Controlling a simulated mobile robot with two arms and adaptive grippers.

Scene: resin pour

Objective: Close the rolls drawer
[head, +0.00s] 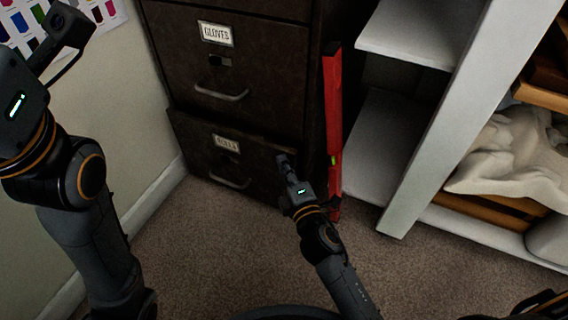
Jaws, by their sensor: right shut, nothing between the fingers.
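The rolls drawer (200,147) is the bottom drawer of a dark filing cabinet (270,70) in the head view. Its small label is hard to read, and a curved handle (230,182) sits below it. Its front stands out slightly from the drawer above, so it looks a little open. My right gripper (283,163) is shut and empty, at the right part of the drawer front. I cannot tell whether it touches. My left gripper (62,32) is raised at the upper left, away from the drawer, partly cut off, its jaw state unclear.
The drawer labelled gloves (240,60) above looks shut. A red spirit level (333,120) stands upright against the cabinet's right side. A white shelf unit (440,130) with cloth (515,150) is at right. A wall (110,110) is at left. Carpet (220,245) in front is clear.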

